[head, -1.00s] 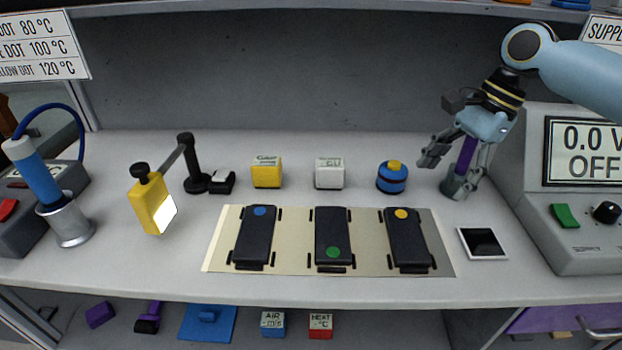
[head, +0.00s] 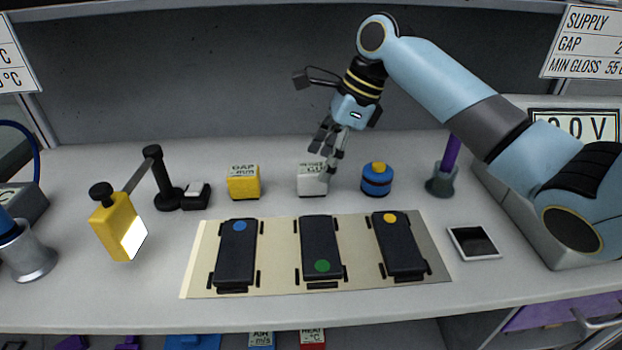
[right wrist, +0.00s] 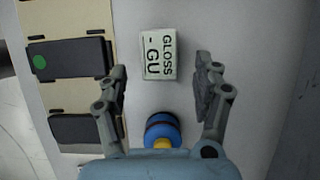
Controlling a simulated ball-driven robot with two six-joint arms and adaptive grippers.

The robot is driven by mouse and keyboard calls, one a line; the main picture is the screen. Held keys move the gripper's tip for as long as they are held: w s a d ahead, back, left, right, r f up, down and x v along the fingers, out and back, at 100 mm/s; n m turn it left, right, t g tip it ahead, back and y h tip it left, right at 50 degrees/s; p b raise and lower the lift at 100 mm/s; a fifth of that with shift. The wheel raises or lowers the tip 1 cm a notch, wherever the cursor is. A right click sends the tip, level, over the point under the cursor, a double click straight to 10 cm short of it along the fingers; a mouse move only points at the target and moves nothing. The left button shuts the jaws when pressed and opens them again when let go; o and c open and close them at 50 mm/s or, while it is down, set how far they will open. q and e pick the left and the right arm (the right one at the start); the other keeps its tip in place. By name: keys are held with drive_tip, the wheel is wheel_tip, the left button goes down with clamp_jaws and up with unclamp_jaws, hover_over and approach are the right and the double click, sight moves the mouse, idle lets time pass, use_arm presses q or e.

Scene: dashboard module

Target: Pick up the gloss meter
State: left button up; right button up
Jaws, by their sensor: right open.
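The gloss meter is a small white block (head: 312,181) with a label on top, standing on the bench behind the middle dark module. In the right wrist view its label reads "GLOSS - GU" (right wrist: 158,55), and it lies between and ahead of the two fingers. My right gripper (head: 330,150) is open and empty, above the gloss meter; a finger hides part of its right side. In the right wrist view the open fingers (right wrist: 160,85) stand to either side, apart from the block. My left gripper is not in view.
A yellow GAP block (head: 243,184) stands left of the gloss meter and a blue round item with a yellow top (head: 377,180) right of it. Dark modules (head: 320,247) lie on a cream mat in front. A yellow lamp-like tool (head: 115,228) stands at left.

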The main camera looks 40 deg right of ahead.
sight(317, 167)
drive_tip(key=shift+w+a+f, duration=0.15)
drive_tip(key=shift+a, duration=0.15)
drive_tip(key=x, duration=0.5)
drive_tip(key=shift+b, duration=0.35)
drive_tip(key=shift+d, duration=0.1)
drive_tip(key=shift+c, duration=0.4)
drive_tip(key=c, duration=1.3)
drive_tip(key=shift+o, duration=0.2)
